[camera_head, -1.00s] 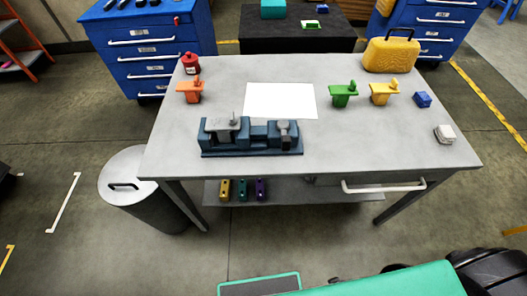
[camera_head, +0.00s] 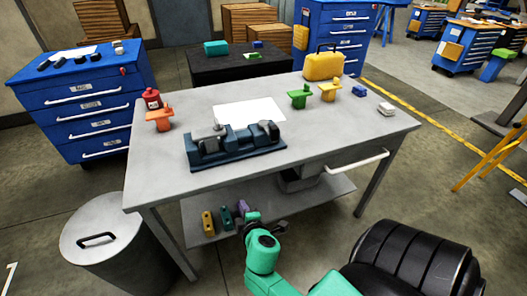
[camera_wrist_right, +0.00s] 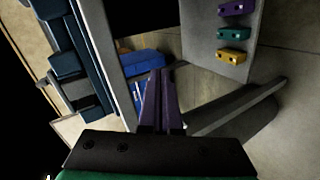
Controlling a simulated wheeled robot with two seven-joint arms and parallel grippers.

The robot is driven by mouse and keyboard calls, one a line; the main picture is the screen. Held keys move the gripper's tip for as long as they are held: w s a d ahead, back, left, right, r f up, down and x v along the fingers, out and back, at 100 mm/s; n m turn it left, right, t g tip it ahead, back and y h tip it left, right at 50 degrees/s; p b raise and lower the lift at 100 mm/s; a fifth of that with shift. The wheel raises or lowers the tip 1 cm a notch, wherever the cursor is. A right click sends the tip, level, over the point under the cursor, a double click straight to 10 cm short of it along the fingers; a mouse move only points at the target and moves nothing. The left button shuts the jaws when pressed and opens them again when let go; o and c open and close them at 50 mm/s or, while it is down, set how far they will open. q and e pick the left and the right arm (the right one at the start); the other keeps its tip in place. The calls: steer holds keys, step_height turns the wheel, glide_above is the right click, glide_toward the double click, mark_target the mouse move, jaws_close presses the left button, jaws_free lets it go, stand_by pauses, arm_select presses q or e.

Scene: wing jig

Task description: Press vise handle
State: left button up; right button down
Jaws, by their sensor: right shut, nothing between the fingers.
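The vise (camera_head: 236,150) is a dark blue body with a grey top part at its left and a dark raised part near its right end. It stands near the front edge of the table; I cannot tell which part is its handle. It also shows, rotated, at the left of the right wrist view (camera_wrist_right: 66,66). My right gripper (camera_head: 248,212) is below and in front of the tabletop, near the lower shelf and apart from the vise. Its purple fingers (camera_wrist_right: 160,74) are shut and empty. My left gripper is not in view.
The grey table (camera_head: 330,130) carries a red can (camera_head: 152,99), an orange part (camera_head: 159,118), green (camera_head: 299,97) and yellow (camera_head: 329,91) parts and a white sheet (camera_head: 250,112). Small blocks (camera_wrist_right: 232,33) lie on the lower shelf. A grey bin (camera_head: 95,235) stands at the left.

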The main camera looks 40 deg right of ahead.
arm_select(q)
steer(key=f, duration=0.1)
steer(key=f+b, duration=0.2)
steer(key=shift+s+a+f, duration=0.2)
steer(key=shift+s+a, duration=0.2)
arm_select(e)
steer(key=s+d+r+t+h, duration=0.1)
steer(key=d+r+h, duration=0.1)
steer(key=r, duration=0.6)
steer(key=s+d+r+t+h, duration=0.1)
steer(key=d+r+t+h, duration=0.1)
steer(key=r, duration=0.7)
steer(key=shift+d+r+h, duration=0.2)
steer(key=shift+r+h, duration=0.05)
steer(key=shift+h, duration=0.35)
arm_select(q)
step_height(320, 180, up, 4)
steer(key=p, duration=0.4)
arm_select(e)
steer(key=w+d, duration=0.7)
steer(key=d, duration=0.2)
steer(key=shift+d, duration=0.15)
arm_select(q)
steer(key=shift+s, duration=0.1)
arm_select(e)
steer(key=shift+d, duration=0.1)
